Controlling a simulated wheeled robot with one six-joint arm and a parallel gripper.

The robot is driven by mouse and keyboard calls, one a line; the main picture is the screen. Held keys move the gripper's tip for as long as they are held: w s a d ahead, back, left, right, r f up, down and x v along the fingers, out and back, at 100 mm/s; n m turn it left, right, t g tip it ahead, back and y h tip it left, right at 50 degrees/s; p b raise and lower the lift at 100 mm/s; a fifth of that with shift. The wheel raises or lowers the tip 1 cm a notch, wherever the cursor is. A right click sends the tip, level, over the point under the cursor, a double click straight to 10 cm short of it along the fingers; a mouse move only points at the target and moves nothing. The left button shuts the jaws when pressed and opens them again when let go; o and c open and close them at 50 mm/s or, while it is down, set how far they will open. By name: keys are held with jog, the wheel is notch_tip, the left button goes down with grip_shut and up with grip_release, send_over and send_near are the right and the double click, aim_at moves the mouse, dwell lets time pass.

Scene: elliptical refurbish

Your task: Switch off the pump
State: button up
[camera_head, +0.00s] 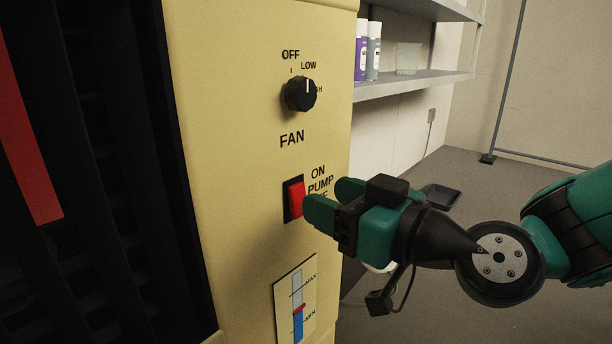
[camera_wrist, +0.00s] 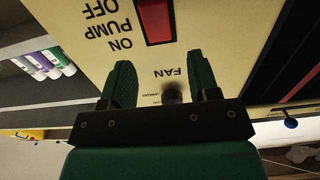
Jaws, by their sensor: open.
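The pump switch (camera_head: 296,201) is a red rocker in a black frame on the cream panel (camera_head: 235,150), beside the ON / PUMP / OFF lettering. Which side of the rocker is pressed in is hard to tell. My gripper (camera_head: 328,200) is open and empty, its green fingers apart. In the head view the nearer fingertip lies at the right edge of the switch and overlaps the lettering; contact cannot be told. In the upside-down wrist view my gripper (camera_wrist: 163,75) has the switch (camera_wrist: 155,20) beyond the fingertips.
A black fan knob (camera_head: 300,94) sits above the switch, and a level gauge (camera_head: 296,303) below it. Dark louvres (camera_head: 105,150) are at left. A shelf (camera_head: 410,82) with spray cans (camera_head: 367,52) stands behind at right. A dark tray (camera_head: 441,196) lies on open floor.

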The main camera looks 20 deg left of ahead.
aim_at(299, 187)
jog(key=shift+x, duration=2.35)
jog(key=shift+c, duration=0.2)
